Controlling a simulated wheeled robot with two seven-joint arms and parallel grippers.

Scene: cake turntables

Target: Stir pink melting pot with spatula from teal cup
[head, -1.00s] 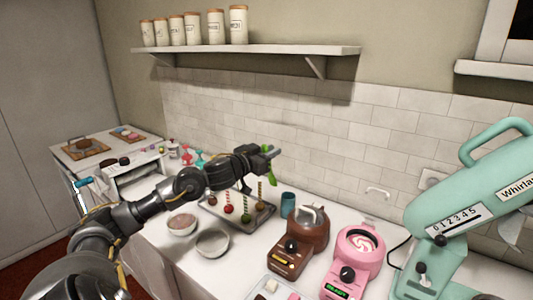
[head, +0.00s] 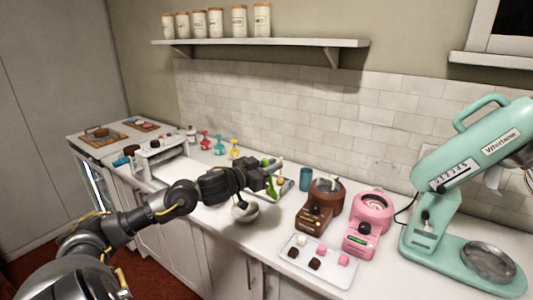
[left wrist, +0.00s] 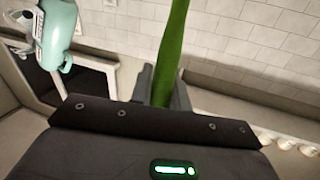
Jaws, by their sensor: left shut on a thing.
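My left gripper (head: 270,167) is shut on a green spatula (left wrist: 172,45), which runs up between its fingers in the left wrist view. In the head view, part of the green spatula (head: 270,188) shows below the fingers, over the counter to the left of the teal cup. The teal cup (head: 306,179) stands upright near the wall, apart from the gripper. The pink melting pot (head: 361,240) stands to the right, with a pink and white swirl in its round top. The spatula is well apart from it. My right gripper is not in view.
A brown melting pot (head: 312,221) stands between my left gripper and the pink pot. A white tray (head: 300,270) of small cubes lies in front. A teal mixer (head: 425,225) stands at right. A bowl (head: 245,213) and a cake-pop tray (head: 289,184) are under my arm.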

